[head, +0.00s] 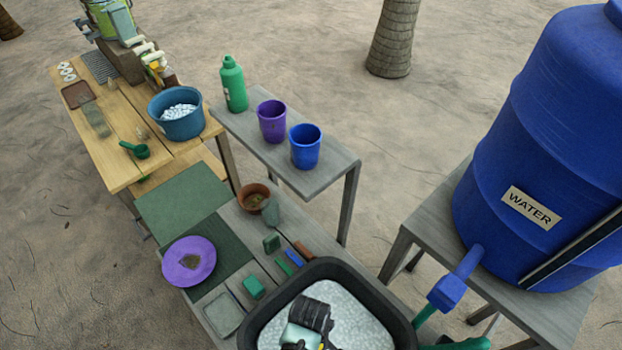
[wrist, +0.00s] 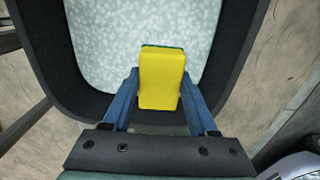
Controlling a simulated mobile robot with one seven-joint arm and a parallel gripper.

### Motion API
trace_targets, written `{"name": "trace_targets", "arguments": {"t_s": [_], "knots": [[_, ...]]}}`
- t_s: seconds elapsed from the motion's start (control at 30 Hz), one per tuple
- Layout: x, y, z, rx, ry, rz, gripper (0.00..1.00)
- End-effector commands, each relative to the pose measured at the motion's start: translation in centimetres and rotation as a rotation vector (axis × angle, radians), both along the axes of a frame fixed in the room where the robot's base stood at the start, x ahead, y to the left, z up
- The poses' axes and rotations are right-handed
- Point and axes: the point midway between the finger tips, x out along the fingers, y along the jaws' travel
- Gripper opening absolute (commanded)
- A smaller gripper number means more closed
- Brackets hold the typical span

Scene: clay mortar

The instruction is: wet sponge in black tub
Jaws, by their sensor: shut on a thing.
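The black tub (head: 405,312) stands at the bottom of the head view, holding a pale, speckled, foamy-looking surface. The tub's dark wall also shows in the wrist view (wrist: 38,45). My gripper (wrist: 160,88) is shut on a yellow sponge (wrist: 160,82) with a thin green far edge, one blue finger on each side. The sponge is over the tub, nearer its near wall in the wrist view. I cannot tell whether it touches the surface. In the head view my wrist hides most of the sponge.
A blue water barrel (head: 545,150) with a tap stands right of the tub. Left of the tub are a green block (head: 254,287), a purple plate (head: 188,260) and a clay pot (head: 253,198). Purple (head: 272,122) and blue (head: 305,147) cups stand on a grey bench behind.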

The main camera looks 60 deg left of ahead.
Motion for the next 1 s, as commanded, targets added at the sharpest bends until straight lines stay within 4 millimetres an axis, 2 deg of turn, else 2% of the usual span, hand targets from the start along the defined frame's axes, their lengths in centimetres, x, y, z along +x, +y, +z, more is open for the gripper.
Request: {"name": "trace_targets", "arguments": {"t_s": [1.0], "knots": [[0.0,-0.1,-13.7,0.000,0.001,-0.006,0.14]]}}
